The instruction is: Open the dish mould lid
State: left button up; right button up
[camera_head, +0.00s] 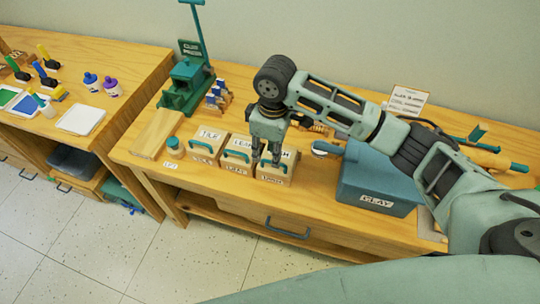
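Three cream mould boxes with teal handles stand side by side near the table's front edge. The left one (206,147) reads "TILE" and the middle one (238,153) seems to read "LEAF". The right one, the dish mould (285,176), has its label partly hidden, with a final "H" showing. Its lid appears closed. My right gripper (266,163) points down at the dish mould's handle, its two fingers apart. I cannot tell whether they touch the handle. My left gripper is out of view.
A teal clay box (376,190) stands right of the moulds. A green press (187,82) and a wooden board (157,133) are to the left, with a small teal jar (173,144). A sign (407,100) stands at the back.

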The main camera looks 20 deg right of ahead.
jog(key=shift+w+d+r+h, duration=0.15)
jog(key=shift+w+d+r, duration=0.1)
jog(key=shift+d+r, duration=0.3)
jog(key=shift+w+d+r+h, duration=0.2)
jog(key=shift+d+r, duration=0.1)
jog(key=shift+r, duration=0.3)
jog(key=shift+f+p, duration=0.8)
jog(key=shift+f, duration=3)
grip_shut()
